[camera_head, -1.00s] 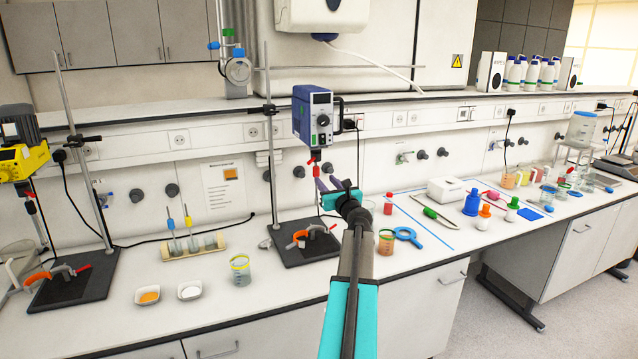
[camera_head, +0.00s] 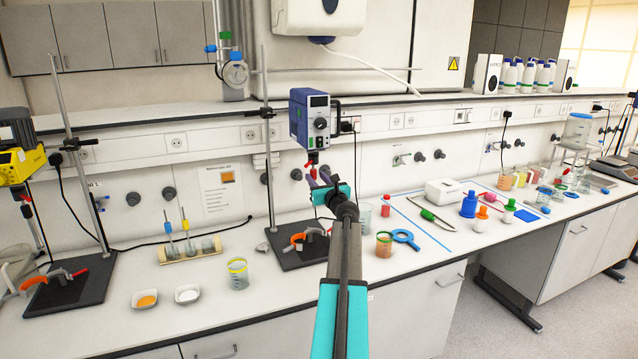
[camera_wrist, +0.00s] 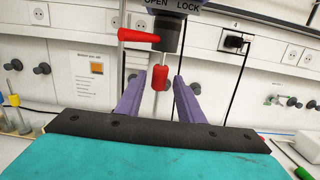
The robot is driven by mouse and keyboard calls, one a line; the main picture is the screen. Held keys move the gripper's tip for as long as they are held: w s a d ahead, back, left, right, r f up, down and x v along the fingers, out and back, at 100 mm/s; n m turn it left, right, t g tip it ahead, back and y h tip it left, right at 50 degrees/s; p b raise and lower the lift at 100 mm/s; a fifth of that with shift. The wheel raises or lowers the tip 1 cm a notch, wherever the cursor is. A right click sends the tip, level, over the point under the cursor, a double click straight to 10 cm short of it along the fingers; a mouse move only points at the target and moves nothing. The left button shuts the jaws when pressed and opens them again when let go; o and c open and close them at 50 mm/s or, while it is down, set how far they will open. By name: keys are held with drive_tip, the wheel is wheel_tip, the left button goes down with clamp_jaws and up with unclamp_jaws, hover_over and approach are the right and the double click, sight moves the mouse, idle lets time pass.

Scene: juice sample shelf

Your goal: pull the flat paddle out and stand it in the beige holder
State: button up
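A blue overhead stirrer (camera_head: 313,120) hangs on a stand, with its dark chuck and a red lever (camera_wrist: 139,36) above my gripper in the wrist view. A thin shaft with a red collar (camera_wrist: 160,77) hangs below the chuck. My gripper (camera_wrist: 160,88) has its purple fingers apart, one on each side of the collar, with gaps showing. The shaft's lower end and any flat paddle are hidden behind my gripper. The beige holder (camera_head: 171,258) stands on the bench to the left, with two upright rods, one blue-collared and one yellow-collared, among glass vessels.
A yellow-rimmed beaker (camera_head: 238,274) and two white dishes (camera_head: 187,294) stand front left. A brown jar (camera_head: 384,245) and blue ring (camera_head: 405,238) are right of my arm.

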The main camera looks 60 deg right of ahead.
sight(315, 176)
drive_tip(key=shift+x, duration=1.8)
clamp_jaws()
